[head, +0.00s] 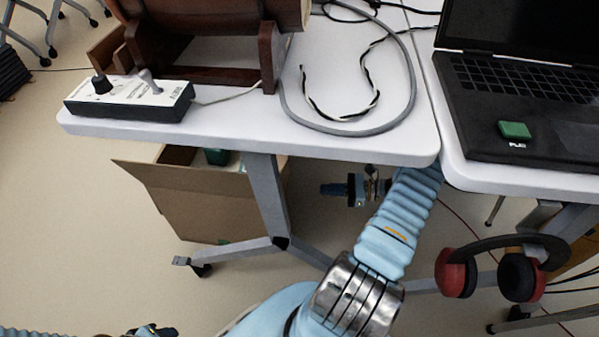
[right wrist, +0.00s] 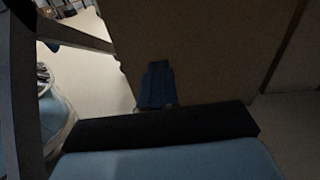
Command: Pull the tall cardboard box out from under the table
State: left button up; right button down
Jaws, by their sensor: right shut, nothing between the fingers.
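The tall cardboard box (head: 205,203) stands on the floor under the left part of the table, its top open and a flap (head: 138,174) sticking out left. Dark green things show inside it. The table leg hides part of its right side. My right gripper (head: 326,189) is under the table, to the right of the box and apart from it, fingers pointing left. In the right wrist view its fingers (right wrist: 157,84) are shut and empty before a brown cardboard face (right wrist: 205,50); contact cannot be told. My left gripper (head: 152,331) shows only partly at the bottom edge.
The grey table leg (head: 267,195) and its foot stand between my right gripper and the box. The white table (head: 350,148) carries a control box (head: 130,98), a wooden stand and cables. A laptop (head: 525,90) and hanging headphones (head: 458,272) are at right.

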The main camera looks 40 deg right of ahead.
pick_arm(q)
jog(key=shift+s+a+f+g, duration=0.1)
jog(key=shift+s+f+g, duration=0.1)
jog(key=shift+s, duration=0.3)
jog(key=shift+s+a+f+g, duration=0.1)
jog(key=shift+s+f, duration=0.1)
jog(key=shift+s, duration=0.3)
pick_arm(e)
jog(key=w+a+m+t, duration=0.1)
jog(key=w+a, duration=0.6)
jog(key=w, duration=0.4)
jog(key=shift+w+a+r, duration=0.25)
jog(key=shift+r, duration=0.1)
